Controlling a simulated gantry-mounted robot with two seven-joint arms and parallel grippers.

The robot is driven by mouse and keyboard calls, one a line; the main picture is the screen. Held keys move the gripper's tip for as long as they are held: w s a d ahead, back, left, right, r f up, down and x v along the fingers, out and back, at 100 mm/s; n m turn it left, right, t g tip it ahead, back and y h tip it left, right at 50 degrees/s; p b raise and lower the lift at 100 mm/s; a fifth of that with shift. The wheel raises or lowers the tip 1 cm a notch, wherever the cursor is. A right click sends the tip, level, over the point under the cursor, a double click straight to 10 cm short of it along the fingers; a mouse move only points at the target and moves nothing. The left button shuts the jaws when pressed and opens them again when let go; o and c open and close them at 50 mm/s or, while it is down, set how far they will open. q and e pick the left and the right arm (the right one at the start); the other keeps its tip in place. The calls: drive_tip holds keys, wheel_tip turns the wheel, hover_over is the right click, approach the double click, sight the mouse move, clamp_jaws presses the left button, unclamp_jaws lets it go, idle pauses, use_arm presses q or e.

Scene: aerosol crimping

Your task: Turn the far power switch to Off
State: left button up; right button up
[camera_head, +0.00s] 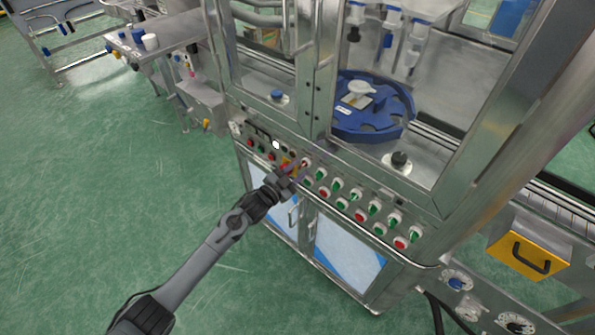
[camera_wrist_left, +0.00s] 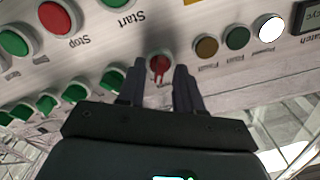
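A red rotary switch (camera_wrist_left: 159,66) with a pale ring sits on the steel control panel, between the two fingertips of my left gripper in the left wrist view. It also shows in the head view (camera_head: 305,163), just beyond the fingers. My left gripper (camera_head: 294,171) is open, its dark fingers on either side of the switch. I cannot tell whether they touch it. I cannot read a power label by this switch. Several green rotary switches (camera_head: 374,207) continue along the panel to the right. My right gripper is not in view.
Green and red push buttons (camera_wrist_left: 55,16), a lit white lamp (camera_wrist_left: 271,27) and a small display lie close to the fingers. Above the panel are the machine's steel frame and a blue turntable (camera_head: 372,104). The green floor (camera_head: 90,190) at left is clear.

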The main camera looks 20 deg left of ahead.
use_arm(q)
drive_tip(key=shift+c, duration=0.4)
clamp_jaws()
drive_tip(key=shift+r+n+p, duration=0.1)
drive_tip(key=shift+n+p, duration=0.55)
drive_tip(key=shift+n, duration=0.45)
drive_tip(key=n+p, duration=0.1)
drive_tip(key=n, duration=0.2)
drive_tip(key=shift+n, duration=0.3)
drive_tip(key=n+p, duration=0.1)
drive_tip(key=n, duration=0.2)
drive_tip(key=shift+n+p, duration=0.65)
drive_tip(key=shift+n, duration=0.85)
